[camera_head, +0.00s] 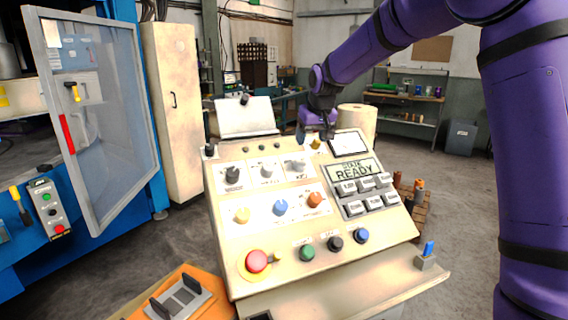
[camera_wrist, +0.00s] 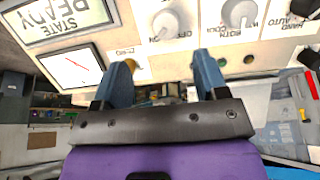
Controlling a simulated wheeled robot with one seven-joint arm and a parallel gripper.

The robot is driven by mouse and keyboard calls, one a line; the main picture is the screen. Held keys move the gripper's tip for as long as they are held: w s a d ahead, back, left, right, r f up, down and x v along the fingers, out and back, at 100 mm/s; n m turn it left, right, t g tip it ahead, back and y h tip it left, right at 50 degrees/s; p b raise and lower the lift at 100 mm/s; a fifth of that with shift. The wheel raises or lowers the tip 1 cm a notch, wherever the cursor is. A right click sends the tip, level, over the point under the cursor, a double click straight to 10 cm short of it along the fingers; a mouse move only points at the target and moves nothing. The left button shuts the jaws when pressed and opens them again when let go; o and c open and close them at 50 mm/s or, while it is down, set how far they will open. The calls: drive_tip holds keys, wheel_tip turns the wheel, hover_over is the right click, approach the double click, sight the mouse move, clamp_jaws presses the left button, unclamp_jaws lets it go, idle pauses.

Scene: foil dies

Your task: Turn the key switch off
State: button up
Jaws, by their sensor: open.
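A sloped beige control panel (camera_head: 235,215) stands in front of me. A small brass-yellow piece (camera_head: 316,143), which looks like the key of the key switch, sits at the panel's upper edge, left of the dial gauge. In the wrist view the brass piece (camera_wrist: 131,65) shows beside the left fingertip, partly hidden by it; its turn angle cannot be told. My gripper (camera_head: 316,133) is over the panel's upper edge, close to this piece. In the wrist view my gripper (camera_wrist: 162,72) has its two fingers wide apart with nothing held between them.
A grey OFF/ON selector knob (camera_wrist: 170,22) lies just beyond the fingers. The panel also bears a gauge (camera_head: 349,143), a READY display (camera_head: 355,170), grey push keys (camera_head: 367,185) and a red mushroom button (camera_head: 257,261). A document holder (camera_head: 244,117) stands behind the panel's upper left.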

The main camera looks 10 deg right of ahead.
sight(302, 161)
drive_tip(key=x, duration=1.1)
drive_tip(key=shift+w+a+f, duration=0.2)
drive_tip(key=shift+w+a, duration=0.15)
drive_tip(key=shift+a, duration=0.1)
drive_tip(key=c, duration=0.9)
